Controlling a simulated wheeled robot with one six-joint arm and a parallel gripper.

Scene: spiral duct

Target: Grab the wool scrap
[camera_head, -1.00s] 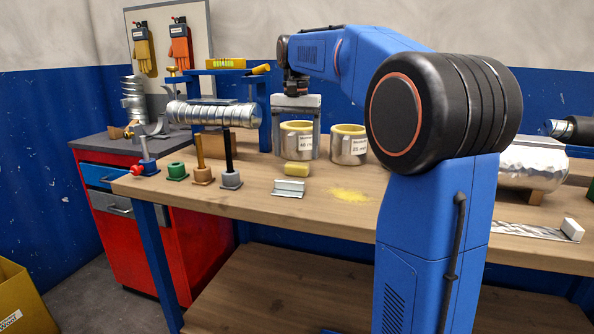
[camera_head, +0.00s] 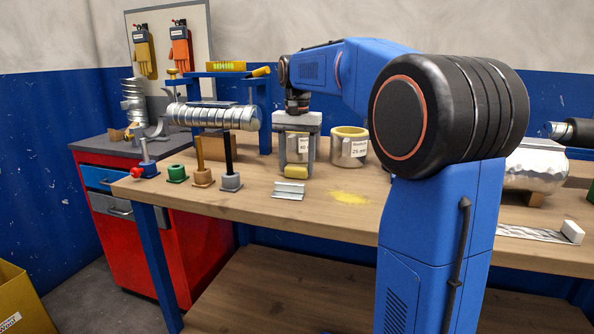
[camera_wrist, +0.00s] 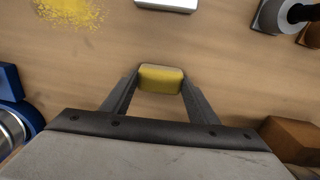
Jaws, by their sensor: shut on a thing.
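The wool scrap (camera_head: 297,172) is a small yellow block at the front middle of the wooden bench, behind a small angled metal piece. In the wrist view the wool scrap (camera_wrist: 160,79) sits between the two fingertips, with both touching its ends. My gripper (camera_head: 297,170) points down from above, its grey fingers on either side of the scrap. My gripper (camera_wrist: 160,85) is shut on it. The scrap is at or very near the bench top; I cannot tell whether it is lifted.
The angled metal piece (camera_head: 289,190) lies just in front, with yellow powder (camera_head: 350,197) to its right. One labelled wool roll (camera_head: 349,148) stands behind to the right; another is partly hidden behind my gripper. Posts on bases (camera_head: 230,180) stand to the left.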

